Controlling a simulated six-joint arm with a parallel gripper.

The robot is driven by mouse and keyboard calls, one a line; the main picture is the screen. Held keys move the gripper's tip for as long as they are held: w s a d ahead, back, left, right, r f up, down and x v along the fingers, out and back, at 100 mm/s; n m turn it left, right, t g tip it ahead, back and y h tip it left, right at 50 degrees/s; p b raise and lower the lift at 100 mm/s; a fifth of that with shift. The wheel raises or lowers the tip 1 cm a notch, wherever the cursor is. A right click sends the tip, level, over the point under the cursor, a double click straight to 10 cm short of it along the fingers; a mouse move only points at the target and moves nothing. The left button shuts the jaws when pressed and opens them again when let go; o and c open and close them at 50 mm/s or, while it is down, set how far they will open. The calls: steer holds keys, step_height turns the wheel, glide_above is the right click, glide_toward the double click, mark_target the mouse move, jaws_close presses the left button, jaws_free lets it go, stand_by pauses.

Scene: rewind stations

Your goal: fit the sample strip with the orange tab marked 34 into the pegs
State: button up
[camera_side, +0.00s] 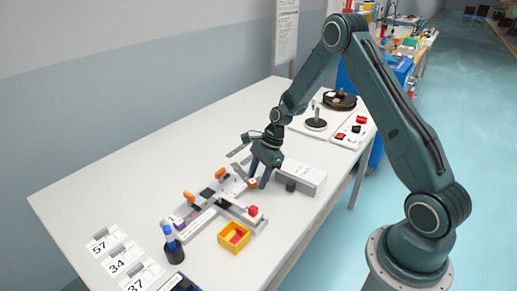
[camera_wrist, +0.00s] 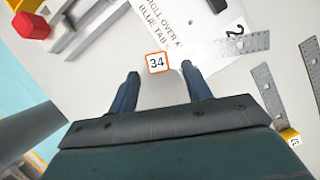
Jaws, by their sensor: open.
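A white tab with an orange border, marked 34 (camera_wrist: 157,63), lies just beyond and between my fingertips in the wrist view. In the side view a small orange tab (camera_side: 253,183) shows at my fingertips. How its strip runs from the tab is unclear. My gripper (camera_wrist: 159,77) is open and nothing is between its fingers. In the side view my gripper (camera_side: 257,181) points down at the far end of the grey fixture (camera_side: 190,226). The fixture carries orange pieces (camera_side: 189,197) and dark patches; I cannot pick out separate pegs.
Grey ruler-like strips (camera_wrist: 272,95) lie right of my gripper, one by a yellow tab (camera_wrist: 290,137). A printed sheet (camera_wrist: 175,22) lies beyond.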

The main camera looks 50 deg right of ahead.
jaws_close()
steer(key=shift+r, duration=0.15)
step_height(320, 180, up, 20)
stand_by(0.8)
steer(key=shift+a, duration=0.1)
stand_by(0.5)
